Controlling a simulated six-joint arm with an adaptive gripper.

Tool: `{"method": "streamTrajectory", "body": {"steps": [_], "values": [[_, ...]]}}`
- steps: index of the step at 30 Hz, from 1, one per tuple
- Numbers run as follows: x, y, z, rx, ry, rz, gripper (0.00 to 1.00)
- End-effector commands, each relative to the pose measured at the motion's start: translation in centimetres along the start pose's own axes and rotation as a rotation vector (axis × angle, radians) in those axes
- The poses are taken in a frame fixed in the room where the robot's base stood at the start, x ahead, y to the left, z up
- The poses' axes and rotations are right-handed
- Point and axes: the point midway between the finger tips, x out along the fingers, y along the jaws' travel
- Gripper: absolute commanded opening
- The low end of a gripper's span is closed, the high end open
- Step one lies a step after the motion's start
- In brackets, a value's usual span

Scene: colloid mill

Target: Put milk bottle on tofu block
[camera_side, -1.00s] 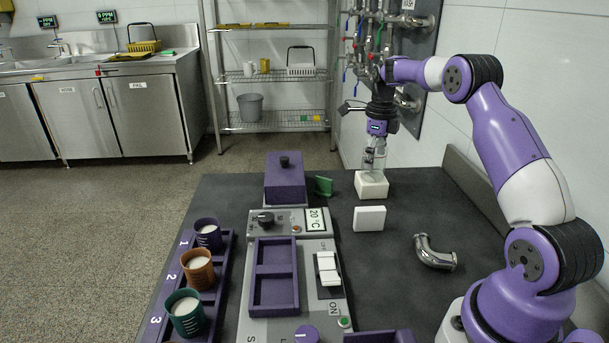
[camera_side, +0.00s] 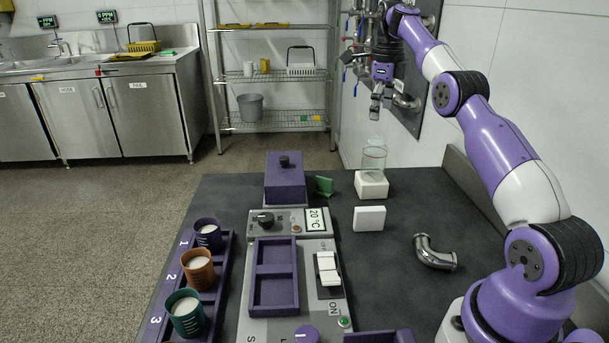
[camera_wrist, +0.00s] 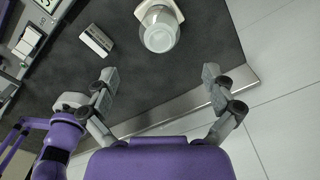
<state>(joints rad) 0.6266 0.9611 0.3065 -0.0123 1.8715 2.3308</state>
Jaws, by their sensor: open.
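The milk bottle (camera_side: 374,155) is clear glass and stands upright on a white tofu block (camera_side: 371,187) near the back right of the dark table. In the wrist view the bottle (camera_wrist: 159,29) covers much of the block (camera_wrist: 178,10) under it. My gripper (camera_side: 381,108) is raised above the bottle, apart from it. In the wrist view its two fingers (camera_wrist: 161,78) are spread wide with nothing between them.
A second white block (camera_side: 369,218) stands in front of the bottle's block. A bent metal pipe (camera_side: 434,252) lies to the right. A purple-and-grey control panel (camera_side: 315,248) and a rack of cups (camera_side: 228,262) occupy the left. Wall pipes and valves (camera_side: 400,90) are behind my gripper.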

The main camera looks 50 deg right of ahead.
Motion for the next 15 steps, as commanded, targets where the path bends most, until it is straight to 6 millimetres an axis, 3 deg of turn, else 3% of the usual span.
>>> {"method": "streamTrajectory", "body": {"steps": [5,8,11,15], "values": [[-0.9,0.6,0.3,-0.055,-0.008,-0.007,0.97],[-2.4,2.2,1.2,-0.233,-0.027,-0.030,0.97],[-4.5,5.2,2.0,-0.538,-0.056,-0.076,0.97],[-6.7,10.8,1.9,-1.055,-0.089,-0.172,0.97]]}}
